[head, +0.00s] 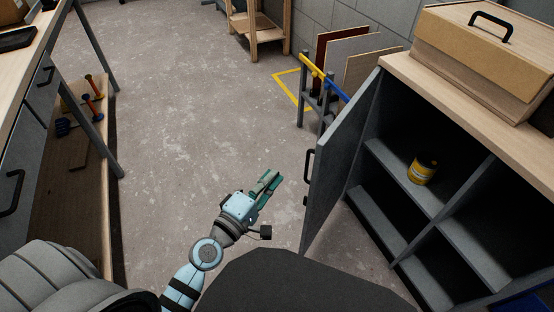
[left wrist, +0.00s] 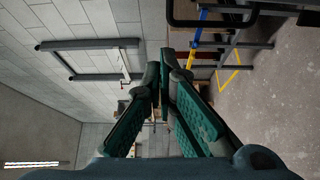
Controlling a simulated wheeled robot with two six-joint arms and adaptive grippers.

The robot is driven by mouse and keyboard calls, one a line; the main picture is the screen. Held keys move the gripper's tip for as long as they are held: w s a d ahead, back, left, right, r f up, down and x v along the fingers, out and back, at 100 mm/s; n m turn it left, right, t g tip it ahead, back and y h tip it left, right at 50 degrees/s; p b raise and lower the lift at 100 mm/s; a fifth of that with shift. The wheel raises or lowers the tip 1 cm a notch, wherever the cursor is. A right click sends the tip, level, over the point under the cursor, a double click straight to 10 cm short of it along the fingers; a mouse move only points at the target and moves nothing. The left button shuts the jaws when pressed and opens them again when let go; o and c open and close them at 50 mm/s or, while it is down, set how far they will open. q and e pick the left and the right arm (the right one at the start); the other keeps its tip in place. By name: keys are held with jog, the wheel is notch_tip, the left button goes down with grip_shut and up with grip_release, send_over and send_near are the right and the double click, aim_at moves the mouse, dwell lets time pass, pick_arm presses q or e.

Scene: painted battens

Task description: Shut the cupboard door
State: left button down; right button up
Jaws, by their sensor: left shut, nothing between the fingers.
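The grey cupboard door (head: 340,165) stands open in the head view, swung out from the cupboard (head: 440,215) on the right. Its dark handle (head: 309,166) is on the face toward my left gripper. My left gripper (head: 268,182), with green fingers on a pale blue body, is left of the door and apart from it. Its fingers are shut with nothing between them. In the left wrist view the fingers (left wrist: 157,85) come close together at the tips. My right gripper does not show in either view.
A yellow tin (head: 422,169) stands on a cupboard shelf. A box with a black handle (head: 490,55) sits on the cupboard top. Boards in a rack (head: 340,65) stand behind the door. A workbench (head: 30,110) is at the left. The floor between is clear.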

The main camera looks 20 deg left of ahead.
pick_arm(q)
jog(key=w+a+f+m+g+h+b, duration=0.1)
jog(key=w+f+m+g+h+b, duration=0.15)
jog(key=f, duration=0.25)
jog(key=w+a+f+m+g+h+b, duration=0.1)
jog(key=a+f+m+g+h+b, duration=0.1)
jog(key=f+h+b, duration=0.2)
jog(key=w+a+r+m+h+b, duration=0.2)
jog(key=w+a+r+h, duration=0.1)
jog(key=a+r, duration=0.3)
jog(key=s+d+f+x, duration=0.1)
jog(key=x, duration=1)
jog(key=shift+d+f, duration=0.3)
jog(key=shift+d, duration=0.3)
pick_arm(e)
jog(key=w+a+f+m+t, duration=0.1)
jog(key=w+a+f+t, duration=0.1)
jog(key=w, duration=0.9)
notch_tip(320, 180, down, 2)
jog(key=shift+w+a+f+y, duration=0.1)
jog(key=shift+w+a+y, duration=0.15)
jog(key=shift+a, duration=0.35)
